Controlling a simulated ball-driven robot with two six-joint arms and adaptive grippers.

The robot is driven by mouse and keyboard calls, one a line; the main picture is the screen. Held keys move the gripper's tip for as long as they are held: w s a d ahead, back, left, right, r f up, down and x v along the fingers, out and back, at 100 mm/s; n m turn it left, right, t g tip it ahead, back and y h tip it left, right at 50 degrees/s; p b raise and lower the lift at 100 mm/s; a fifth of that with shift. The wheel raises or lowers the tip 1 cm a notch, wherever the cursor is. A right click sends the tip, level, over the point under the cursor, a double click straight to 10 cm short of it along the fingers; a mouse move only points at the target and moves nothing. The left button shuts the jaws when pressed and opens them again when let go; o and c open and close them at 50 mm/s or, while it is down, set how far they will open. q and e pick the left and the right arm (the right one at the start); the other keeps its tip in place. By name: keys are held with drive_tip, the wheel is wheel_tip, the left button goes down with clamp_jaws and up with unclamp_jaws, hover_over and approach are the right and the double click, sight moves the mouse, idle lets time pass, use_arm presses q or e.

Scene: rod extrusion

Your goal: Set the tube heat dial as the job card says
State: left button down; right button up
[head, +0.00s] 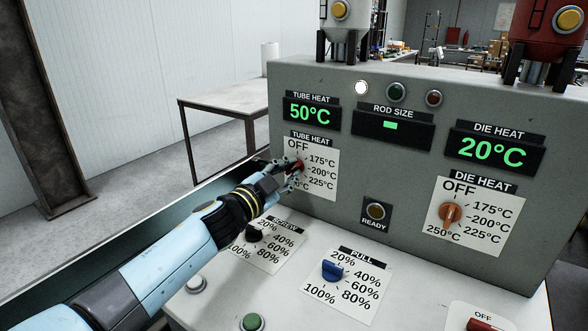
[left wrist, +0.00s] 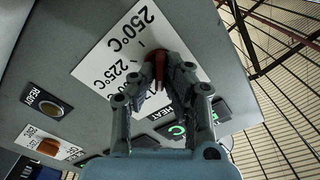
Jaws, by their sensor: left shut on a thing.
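The red tube heat dial (head: 299,165) is on the grey control panel, on a white scale plate (head: 322,184) marked OFF, 175, 200 and 225°C. My left gripper (head: 291,171) reaches it from the lower left and is shut on it. The left wrist view shows the red dial (left wrist: 155,62) between my fingers (left wrist: 158,78), with 225 and 250°C marks beside it. My fingers partly hide the dial, and I cannot tell its exact setting. The tube heat display (head: 312,112) reads 50°C. No job card is readable in view. My right gripper is not in view.
The orange die heat dial (head: 449,213) sits at right, under a display (head: 493,149) reading 20°C. Below are the black screw dial (head: 255,235), partly behind my arm, and the blue pull dial (head: 332,270). A ready button (head: 376,211) is mid-panel.

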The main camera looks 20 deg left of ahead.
use_arm(q)
drive_tip(key=shift+m, duration=1)
drive_tip(key=shift+m, duration=1)
drive_tip(key=shift+m+b, duration=0.6)
drive_tip(key=shift+m, duration=1.7)
drive_tip(key=c, duration=1.7)
unclamp_jaws()
drive_tip(key=shift+m, duration=0.3)
drive_tip(key=shift+c, duration=0.2)
drive_tip(key=o, duration=0.5)
drive_tip(key=shift+c, duration=0.2)
